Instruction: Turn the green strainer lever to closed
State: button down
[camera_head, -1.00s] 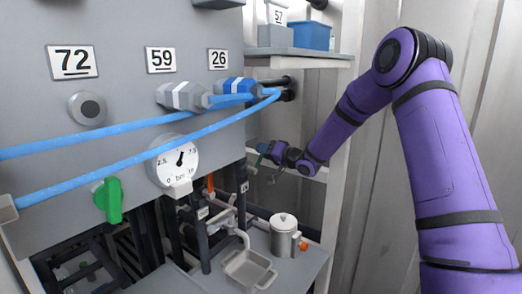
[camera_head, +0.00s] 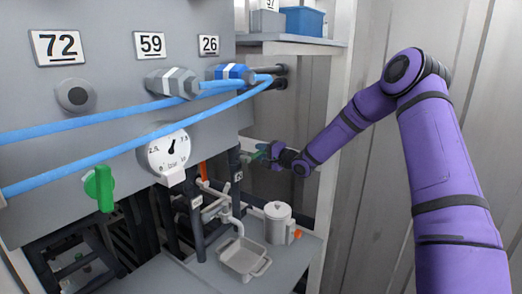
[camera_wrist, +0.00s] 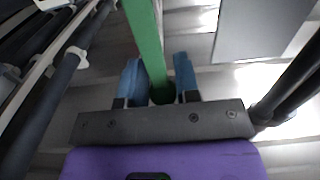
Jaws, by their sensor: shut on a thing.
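A green lever (camera_wrist: 148,45) runs between the two blue fingers of my gripper (camera_wrist: 158,78) in the wrist view, from the top edge down to the palm. My gripper is shut on it. In the head view, my gripper (camera_head: 264,152) is right of the pipework, below the blue hoses, with a bit of green at its tip. The lever's far end and pivot are hidden or out of frame, so I cannot tell its setting. A second green handle (camera_head: 100,188) points downward on the grey panel at the left, apart from my gripper.
A pressure gauge (camera_head: 169,152) sits on the panel. Blue hoses (camera_head: 120,165) cross in front of it. A lidded metal mug (camera_head: 277,222) and a grey tray (camera_head: 243,262) stand below my gripper. Dark vertical pipes (camera_head: 196,225) stand left of it. A shelf (camera_head: 290,46) is above.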

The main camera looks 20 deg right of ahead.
jog(key=shift+f, duration=0.25)
dwell(0.3)
jog(key=c, duration=1.1)
grip_release()
jog(key=shift+s+d, duration=0.1)
jog(key=v, duration=1)
jog(key=shift+s+d, duration=0.15)
jog(key=shift+s, duration=0.1)
